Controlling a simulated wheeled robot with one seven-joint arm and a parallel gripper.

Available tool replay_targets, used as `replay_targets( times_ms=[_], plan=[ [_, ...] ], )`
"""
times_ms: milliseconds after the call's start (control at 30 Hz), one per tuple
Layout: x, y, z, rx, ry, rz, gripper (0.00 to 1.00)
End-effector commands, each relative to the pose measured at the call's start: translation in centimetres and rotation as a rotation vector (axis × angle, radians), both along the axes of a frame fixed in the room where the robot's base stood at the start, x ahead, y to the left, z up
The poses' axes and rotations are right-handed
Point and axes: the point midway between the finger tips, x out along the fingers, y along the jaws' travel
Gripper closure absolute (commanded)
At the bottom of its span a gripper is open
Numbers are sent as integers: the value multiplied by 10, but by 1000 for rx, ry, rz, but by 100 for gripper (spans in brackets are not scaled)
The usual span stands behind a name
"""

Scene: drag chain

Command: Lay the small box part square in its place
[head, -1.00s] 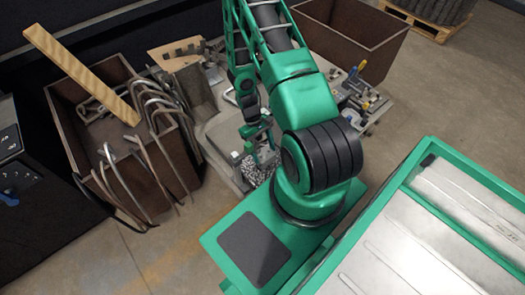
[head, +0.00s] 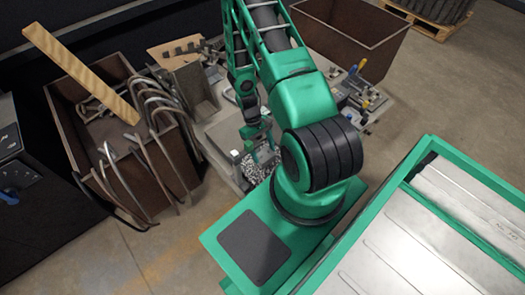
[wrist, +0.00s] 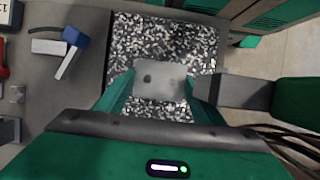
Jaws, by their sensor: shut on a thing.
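I cannot tell the gap between the part and the chips. In the head view my gripper (head: 264,150) is over the near end of the workbench, by the chips (head: 258,172), and the part is too small to make out. The part's place is not clearly visible.
A grey bench surface (wrist: 90,65) with a blue-handled clamp (wrist: 75,38) lies left in the wrist view. In the head view a rusty bin (head: 75,150) with bent tubes and a wooden plank stands left of the bench. Another bin (head: 350,35) stands behind.

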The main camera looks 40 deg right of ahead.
Motion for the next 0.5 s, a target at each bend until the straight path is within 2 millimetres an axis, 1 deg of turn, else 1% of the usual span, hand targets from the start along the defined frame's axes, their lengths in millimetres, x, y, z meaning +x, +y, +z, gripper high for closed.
replay_targets(
  times_ms=[267,300,367,400,500],
  plan=[
    [0,0,0,0,0,0,65],
    [0,0,0,0,0,0,33],
    [0,0,0,0,0,0,19],
    [0,0,0,0,0,0,16],
    [0,0,0,0,0,0,16]
  ],
)
